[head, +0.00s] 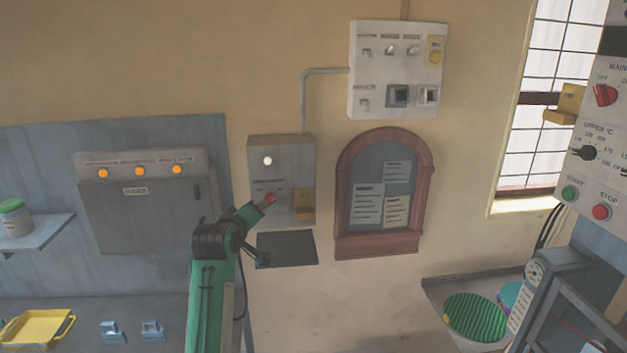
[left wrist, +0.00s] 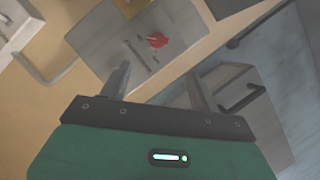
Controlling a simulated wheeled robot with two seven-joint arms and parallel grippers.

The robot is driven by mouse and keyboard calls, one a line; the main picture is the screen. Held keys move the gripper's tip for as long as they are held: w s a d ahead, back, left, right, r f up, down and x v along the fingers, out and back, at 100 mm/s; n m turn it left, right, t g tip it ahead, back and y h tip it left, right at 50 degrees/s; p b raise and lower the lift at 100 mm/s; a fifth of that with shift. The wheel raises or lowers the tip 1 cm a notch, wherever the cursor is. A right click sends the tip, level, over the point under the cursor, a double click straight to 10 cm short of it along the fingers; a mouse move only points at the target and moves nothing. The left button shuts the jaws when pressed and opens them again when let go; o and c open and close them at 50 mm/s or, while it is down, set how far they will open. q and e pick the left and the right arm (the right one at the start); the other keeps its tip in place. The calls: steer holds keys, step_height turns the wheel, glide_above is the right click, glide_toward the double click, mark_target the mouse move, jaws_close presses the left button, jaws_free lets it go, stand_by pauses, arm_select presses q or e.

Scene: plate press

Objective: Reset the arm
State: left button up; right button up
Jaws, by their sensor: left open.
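My left gripper (head: 259,204) is on the green arm that rises from the bottom of the head view. It is in front of a grey wall box (head: 280,150) with a red knob (head: 270,198). In the left wrist view my left gripper (left wrist: 160,82) has its two fingers apart with nothing between them. The red knob (left wrist: 158,40) shows beyond the fingertips on the grey box (left wrist: 112,40), apart from them in the picture. The distance to the knob is hard to tell. My right gripper is in neither view.
A grey cabinet (head: 145,215) with orange lamps is left of the arm. A dark shelf (head: 288,249) sits below the wall box. A notice board (head: 378,245) and a switch panel (head: 385,108) are to the right. A yellow tray (head: 42,330) lies at the lower left.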

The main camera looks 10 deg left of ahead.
arm_select(q)
steer(key=s+d+f+m+g, duration=0.1)
steer(key=s+f+m+g, duration=0.4)
steer(key=s+f, duration=1.6)
steer(key=s+d+f+m+g, duration=0.1)
steer(key=s+f+m+g, duration=0.25)
steer(key=s, duration=1.05)
steer(key=s+d+f+m+g, duration=0.25)
steer(key=s+f, duration=0.25)
steer(key=s, duration=0.8)
step_height(320, 180, down, 34)
steer(key=g+b, duration=0.2)
steer(key=s+a+f+b, duration=0.1)
steer(key=s+a+f, duration=0.1)
steer(key=s+f, duration=0.7)
steer(key=s+a+f+b, duration=0.1)
steer(key=s+a+f, duration=0.1)
steer(key=s+f, duration=0.8)
step_height(320, 180, down, 3)
steer(key=shift+s+a+r+m+g, duration=0.2)
steer(key=shift+m+g, duration=0.1)
steer(key=shift+g, duration=0.1)
